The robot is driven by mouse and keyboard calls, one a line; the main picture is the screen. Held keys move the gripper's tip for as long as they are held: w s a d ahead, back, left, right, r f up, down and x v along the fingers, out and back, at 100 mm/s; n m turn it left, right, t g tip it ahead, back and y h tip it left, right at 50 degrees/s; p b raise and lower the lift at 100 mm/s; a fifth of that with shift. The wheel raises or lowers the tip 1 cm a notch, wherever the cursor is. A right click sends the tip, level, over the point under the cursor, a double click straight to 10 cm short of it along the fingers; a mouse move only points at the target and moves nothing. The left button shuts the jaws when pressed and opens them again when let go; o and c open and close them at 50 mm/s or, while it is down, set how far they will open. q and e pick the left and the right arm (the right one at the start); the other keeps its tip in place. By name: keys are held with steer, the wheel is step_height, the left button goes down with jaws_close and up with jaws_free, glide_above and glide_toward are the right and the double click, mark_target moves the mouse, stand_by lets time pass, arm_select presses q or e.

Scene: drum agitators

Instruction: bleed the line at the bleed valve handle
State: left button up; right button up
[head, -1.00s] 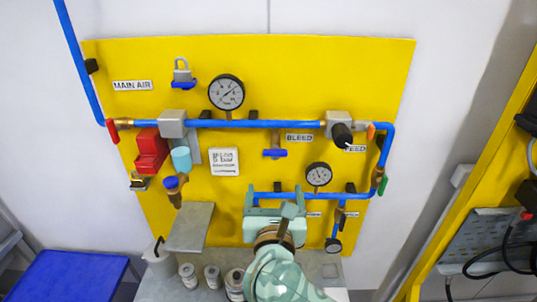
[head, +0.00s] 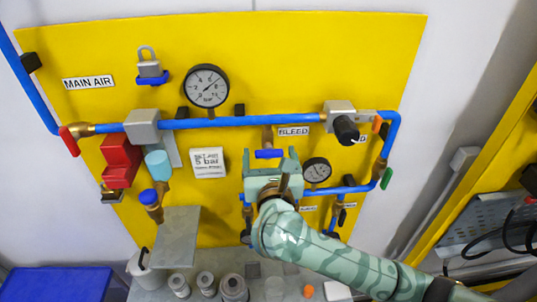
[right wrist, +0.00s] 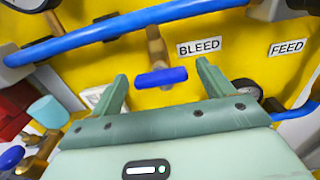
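The bleed valve handle (head: 269,154) is a small blue bar at the bottom of a brass stub that hangs from the blue pipe, left of the BLEED label (head: 293,131). It lies crosswise to the stub. In the right wrist view the handle (right wrist: 161,77) stands between and beyond the two fingertips. My right gripper (head: 270,158) is open, just below the handle, with its fingers on either side. In the right wrist view the open right gripper (right wrist: 161,80) holds nothing, and I see no contact. My left gripper is not in view.
The blue air pipe (head: 240,122) runs across the yellow panel (head: 330,60) above the handle. A large gauge (head: 207,86) is up left and a small gauge (head: 317,170) is close right of my gripper. A grey shelf (head: 176,237) and several canisters are lower left.

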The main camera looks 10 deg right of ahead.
steer(key=c, duration=1)
steer(key=shift+r+n+p, duration=0.1)
steer(key=shift+n+p, duration=1)
steer(key=shift+n, duration=0.1)
steer(key=n+p, duration=0.1)
steer(key=n, duration=0.1)
steer(key=shift+n, duration=0.3)
steer(key=n, duration=0.2)
steer(key=shift+a+n+p, duration=0.1)
steer(key=shift+n+p, duration=0.25)
steer(key=shift+n, duration=0.05)
steer(key=n, duration=0.3)
steer(key=shift+f+n, duration=0.2)
steer(key=shift+n, duration=0.1)
steer(key=n, duration=0.6)
steer(key=shift+f, duration=0.1)
steer(key=shift+n, duration=0.4)
